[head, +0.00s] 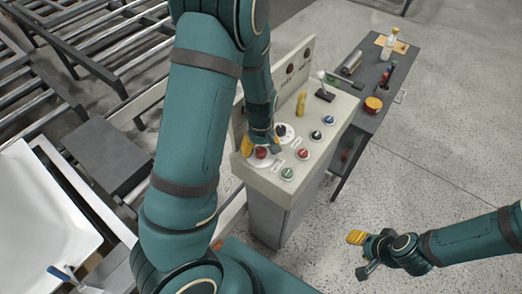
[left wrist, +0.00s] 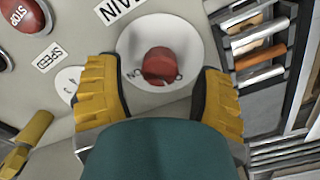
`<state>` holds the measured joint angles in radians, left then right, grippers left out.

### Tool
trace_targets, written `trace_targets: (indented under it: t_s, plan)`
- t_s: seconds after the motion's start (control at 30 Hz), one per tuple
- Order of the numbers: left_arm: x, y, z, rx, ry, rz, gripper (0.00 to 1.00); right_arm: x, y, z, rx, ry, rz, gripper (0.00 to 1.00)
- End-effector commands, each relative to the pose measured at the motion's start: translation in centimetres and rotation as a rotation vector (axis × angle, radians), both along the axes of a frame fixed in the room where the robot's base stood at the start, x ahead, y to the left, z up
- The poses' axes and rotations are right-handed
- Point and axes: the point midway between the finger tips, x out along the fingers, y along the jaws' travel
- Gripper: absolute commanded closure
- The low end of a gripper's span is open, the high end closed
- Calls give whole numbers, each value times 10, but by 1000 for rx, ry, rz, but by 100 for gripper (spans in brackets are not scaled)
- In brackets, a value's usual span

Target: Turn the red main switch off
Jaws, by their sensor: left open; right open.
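The red main switch (left wrist: 160,62) is a round red knob on a white disc with partly readable lettering, on a beige control panel (head: 257,170). It also shows in the head view (head: 261,153), near the panel's left corner. My left gripper (head: 262,146) is over it. In the left wrist view, the open yellow fingers of the left gripper (left wrist: 158,80) are on either side of the knob, with visible gaps; contact is not seen. A partly cut-off label (left wrist: 120,10) is beside the disc. My right gripper (head: 362,250) is open and empty above the floor.
A red stop button (left wrist: 16,18) and several other knobs sit close by on the panel. A yellow handle (head: 301,103) and a joystick (head: 323,88) stand farther back. A dark side table (head: 361,125) holds tools and bottles.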

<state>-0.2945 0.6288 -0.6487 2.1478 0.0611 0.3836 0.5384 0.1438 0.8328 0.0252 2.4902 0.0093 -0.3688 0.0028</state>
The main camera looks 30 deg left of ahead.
Motion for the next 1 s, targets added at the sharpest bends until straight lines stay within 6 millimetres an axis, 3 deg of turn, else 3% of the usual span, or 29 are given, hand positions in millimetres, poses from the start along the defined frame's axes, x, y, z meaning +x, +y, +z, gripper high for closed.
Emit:
trace_targets:
  t_s: [0.3,0.5,1.0]
  plan:
    - [1,-2,65,-3,-6,-2,32,0,0,0,0,0,0,53]
    - [0,-1,93,-2,-1,-2,32,0,0,0,0,0,0,53]
    - [-1,-1,103,-2,3,0,32,0,0,0,0,0,0,53]
